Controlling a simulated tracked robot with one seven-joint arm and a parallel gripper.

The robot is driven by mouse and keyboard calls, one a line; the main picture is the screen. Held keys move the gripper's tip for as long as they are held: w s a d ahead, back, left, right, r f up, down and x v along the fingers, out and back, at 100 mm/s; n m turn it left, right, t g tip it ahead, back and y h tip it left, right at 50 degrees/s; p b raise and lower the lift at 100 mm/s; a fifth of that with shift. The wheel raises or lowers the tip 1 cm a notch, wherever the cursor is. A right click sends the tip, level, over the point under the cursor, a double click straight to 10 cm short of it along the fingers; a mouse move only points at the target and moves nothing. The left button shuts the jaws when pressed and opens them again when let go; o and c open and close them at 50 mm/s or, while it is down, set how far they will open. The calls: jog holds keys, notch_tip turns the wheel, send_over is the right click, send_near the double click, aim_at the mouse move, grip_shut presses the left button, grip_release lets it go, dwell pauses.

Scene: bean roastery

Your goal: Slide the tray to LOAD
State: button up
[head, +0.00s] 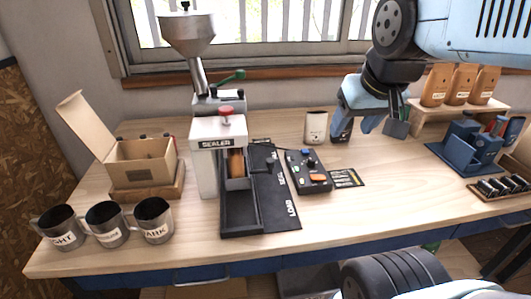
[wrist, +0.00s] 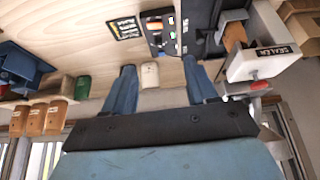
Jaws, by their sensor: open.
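The white sealer (head: 217,150), labelled SEALER, stands mid-table and also shows at upper right in the wrist view (wrist: 262,62). A black slide base (head: 262,221) runs forward from under it, with LOAD lettered near its front right end. A brown pouch (head: 236,162) stands upright at the sealer's mouth, at the back of the base. The dark tray seems to be under it; its edges blend with the black base. My gripper (head: 354,134) is open and empty, above the table right of the sealer; its two spread fingers show in the wrist view (wrist: 158,72).
A cream cup (head: 316,127) stands just left of my gripper. A black control panel (head: 308,171) with coloured buttons lies right of the base. Several labelled mugs (head: 107,224) and an open carton (head: 142,163) stand left. The table's front right is clear.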

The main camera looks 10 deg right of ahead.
jog(key=w+a+n+g, duration=0.2)
jog(key=w+n, duration=0.1)
jog(key=w, duration=0.4)
jog(key=n+g, duration=0.4)
jog(key=n, duration=0.2)
send_over(270, 160)
notch_tip(270, 160, down, 10)
jog(key=r, duration=0.1)
notch_tip(270, 160, down, 14)
jog(key=shift+w+d+r, duration=0.1)
jog(key=shift+r, duration=0.05)
jog(key=shift+c, duration=0.5)
grip_shut()
